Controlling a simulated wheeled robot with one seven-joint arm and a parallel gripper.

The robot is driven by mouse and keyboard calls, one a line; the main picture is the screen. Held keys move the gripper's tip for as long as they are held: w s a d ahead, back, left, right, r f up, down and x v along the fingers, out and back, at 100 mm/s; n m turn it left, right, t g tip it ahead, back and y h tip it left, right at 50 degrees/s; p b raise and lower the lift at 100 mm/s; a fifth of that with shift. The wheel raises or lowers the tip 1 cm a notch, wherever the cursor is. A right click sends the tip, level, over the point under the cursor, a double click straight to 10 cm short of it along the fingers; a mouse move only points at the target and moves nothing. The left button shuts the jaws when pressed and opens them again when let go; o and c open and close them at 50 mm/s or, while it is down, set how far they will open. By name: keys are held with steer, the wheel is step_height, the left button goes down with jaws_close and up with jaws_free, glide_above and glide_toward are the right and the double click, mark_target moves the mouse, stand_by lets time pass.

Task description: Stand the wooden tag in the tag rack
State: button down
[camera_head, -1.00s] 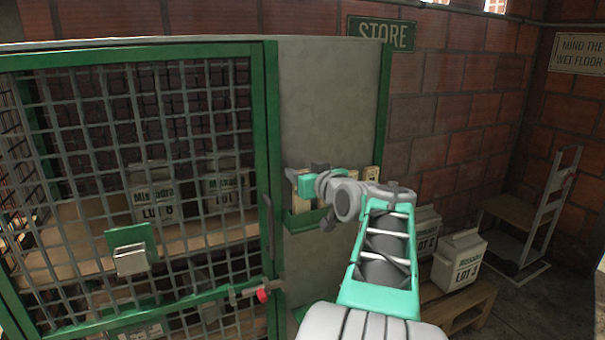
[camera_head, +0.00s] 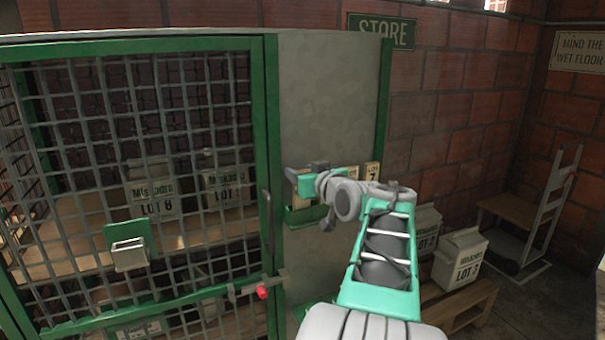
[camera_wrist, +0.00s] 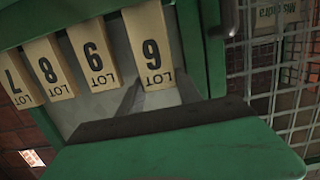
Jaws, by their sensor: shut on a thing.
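The wooden tag (camera_wrist: 151,48) is pale, with a dark digit and "LOT", and appears upside down in the wrist view. My gripper (camera_wrist: 154,88) is shut on it, with a dark finger on either side of its LOT end. In the head view my gripper (camera_head: 303,180) is at the left end of the green tag rack (camera_head: 303,217), on the cabinet's grey side. Other lot tags stand in a row beside the held one, including a tag marked 7 (camera_head: 372,174). My gripper partly hides the rack and tags. I cannot tell whether the held tag touches the rack's bottom.
The green mesh cabinet door (camera_head: 150,150), with a dark handle (camera_head: 268,222) and a red-tipped latch (camera_head: 262,292), is just left of the rack. Bags marked LOT (camera_head: 460,258) stand on a low wooden pallet at right. A hand truck (camera_head: 548,210) stands behind them.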

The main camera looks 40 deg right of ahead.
steer(key=shift+f+b, duration=0.6)
steer(key=shift+b, duration=0.2)
steer(key=c, duration=0.7)
jaws_free()
steer(key=v, duration=0.7)
steer(key=shift+s+a+b, duration=0.15)
steer(key=shift+s+b, duration=0.15)
steer(key=shift+s, duration=0.05)
